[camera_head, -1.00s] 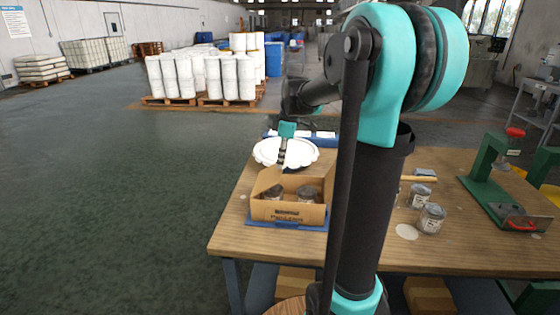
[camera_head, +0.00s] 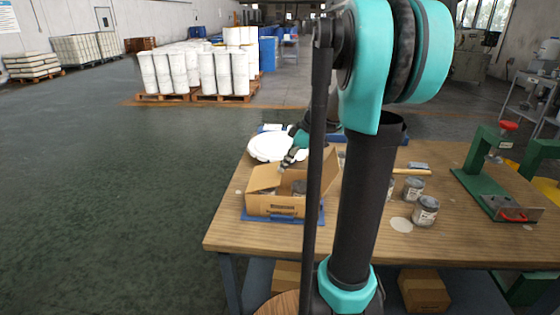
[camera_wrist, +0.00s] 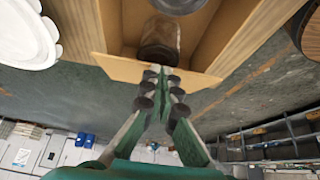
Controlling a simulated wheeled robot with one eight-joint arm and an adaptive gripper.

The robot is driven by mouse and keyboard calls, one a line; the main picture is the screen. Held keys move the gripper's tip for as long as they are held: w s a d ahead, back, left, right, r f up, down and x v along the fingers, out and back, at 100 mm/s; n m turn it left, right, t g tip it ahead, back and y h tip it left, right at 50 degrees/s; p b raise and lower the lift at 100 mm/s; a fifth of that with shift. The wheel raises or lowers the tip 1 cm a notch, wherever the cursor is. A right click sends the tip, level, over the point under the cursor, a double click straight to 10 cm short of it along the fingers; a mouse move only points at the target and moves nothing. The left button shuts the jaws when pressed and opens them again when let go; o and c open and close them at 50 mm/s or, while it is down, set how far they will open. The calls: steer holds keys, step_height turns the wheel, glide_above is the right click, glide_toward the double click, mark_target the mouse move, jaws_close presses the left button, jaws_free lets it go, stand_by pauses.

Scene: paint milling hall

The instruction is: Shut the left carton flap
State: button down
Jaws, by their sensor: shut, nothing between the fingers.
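The open cardboard carton (camera_head: 285,207) stands on a blue tray (camera_head: 259,216) on the wooden bench. Its left flap (camera_head: 264,178) stands raised and tilted at the carton's left side; in the wrist view the flap (camera_wrist: 120,68) crosses behind my fingertips. My gripper (camera_head: 284,167) is shut and empty, tilted down to the left over the carton's back part, close to the flap. In the wrist view the fingertips (camera_wrist: 158,72) overlap the flap; I cannot tell whether they touch it. A jar (camera_wrist: 160,40) sits inside the carton.
A white round lid or plate (camera_head: 278,148) lies behind the carton. Glass jars (camera_head: 425,211) stand to the right, with a green press (camera_head: 490,190) farther right. The bench's left edge is near the carton, with open floor beyond.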

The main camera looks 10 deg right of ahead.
steer(key=shift+s+d+f, duration=0.1)
steer(key=shift+d+f, duration=0.15)
steer(key=shift+f, duration=0.35)
steer(key=shift+s+d+f, duration=0.1)
steer(key=shift+d+f, duration=0.15)
steer(key=shift+f, duration=0.3)
steer(key=shift+r, duration=0.1)
